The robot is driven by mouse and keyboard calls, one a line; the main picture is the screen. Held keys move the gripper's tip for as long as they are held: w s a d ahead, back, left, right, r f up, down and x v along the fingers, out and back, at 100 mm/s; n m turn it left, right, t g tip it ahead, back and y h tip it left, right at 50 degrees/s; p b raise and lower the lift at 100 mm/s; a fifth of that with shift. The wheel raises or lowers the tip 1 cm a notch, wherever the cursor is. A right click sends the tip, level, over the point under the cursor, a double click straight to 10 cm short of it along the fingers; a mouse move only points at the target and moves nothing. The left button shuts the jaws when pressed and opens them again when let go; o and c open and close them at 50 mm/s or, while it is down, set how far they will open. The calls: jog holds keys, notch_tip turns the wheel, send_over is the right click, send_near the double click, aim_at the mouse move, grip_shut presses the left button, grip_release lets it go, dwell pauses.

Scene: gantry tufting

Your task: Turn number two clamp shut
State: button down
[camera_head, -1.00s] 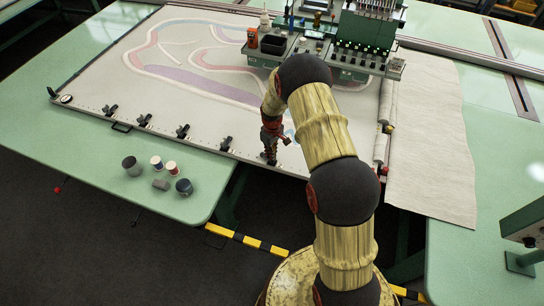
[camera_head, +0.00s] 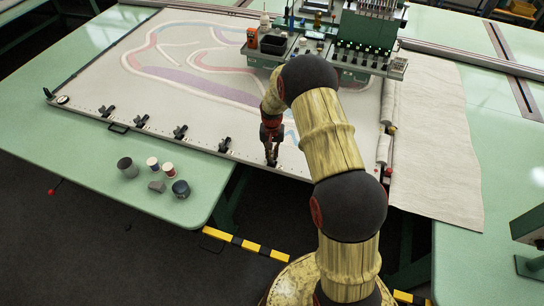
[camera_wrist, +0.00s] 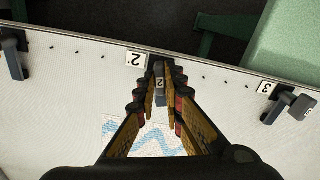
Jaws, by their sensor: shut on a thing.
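The number two clamp (camera_wrist: 159,83) is a small dark clamp with a grey lever marked 2. It sits on the white frame's edge in the wrist view, right beside the number 2 label (camera_wrist: 136,59). My gripper (camera_wrist: 164,88) has its two fingers on either side of this lever, shut on it. The lever points from the edge in toward the cloth. In the head view my gripper (camera_head: 271,160) reaches down to the frame's front edge, and its fingers mostly hide the clamp.
The number three clamp (camera_wrist: 290,106) is right of my gripper in the wrist view, another clamp (camera_wrist: 13,58) left. More clamps (camera_head: 180,131) line the front edge. Cups and spools (camera_head: 153,163) stand on the green table. The tufting machine (camera_head: 350,45) stands behind my arm.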

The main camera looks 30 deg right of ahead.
aim_at(272, 156)
jog(key=shift+m+b, duration=0.3)
jog(key=shift+m, duration=1)
jog(key=c, duration=1.9)
grip_release()
jog(key=shift+r, duration=0.1)
notch_tip(272, 156, up, 12)
